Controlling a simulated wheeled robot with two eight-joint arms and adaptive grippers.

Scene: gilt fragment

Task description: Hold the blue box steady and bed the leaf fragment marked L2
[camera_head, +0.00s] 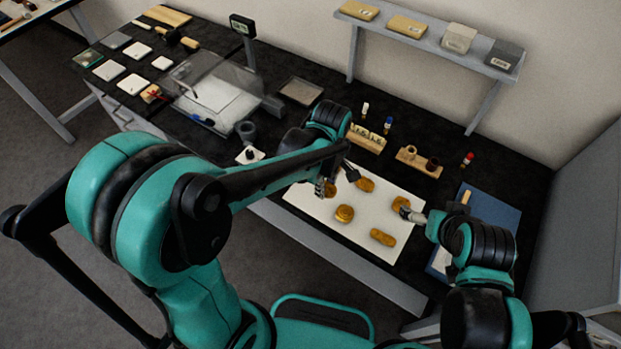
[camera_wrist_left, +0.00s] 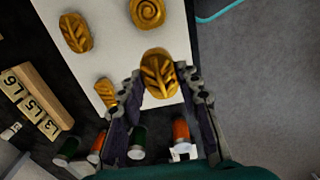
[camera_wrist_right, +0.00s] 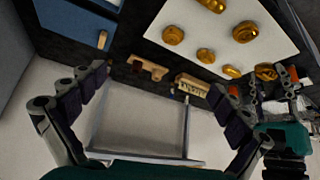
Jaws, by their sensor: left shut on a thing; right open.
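A gold leaf-pattern fragment (camera_wrist_left: 157,72) is between the fingers of my left gripper (camera_wrist_left: 158,88), which is shut on it; no L2 mark is legible. In the head view my left gripper (camera_head: 336,183) is over the left part of the white board (camera_head: 300,198). Other gold fragments, such as a spiral one (camera_head: 344,213) and an oblong one (camera_head: 382,237), lie on the board. The blue box (camera_head: 497,212) is at the right, partly hidden by my right arm. My right gripper (camera_wrist_right: 152,92) is open and empty, apart from the blue box (camera_wrist_right: 82,28).
A wooden block with lettered tiles (camera_head: 366,138) stands behind the board, beside a wooden holder (camera_head: 418,162) and small capped bottles (camera_head: 467,160). A clear-covered unit (camera_head: 215,95) and white tiles (camera_head: 133,84) fill the left of the bench. A shelf (camera_head: 430,38) is on the wall.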

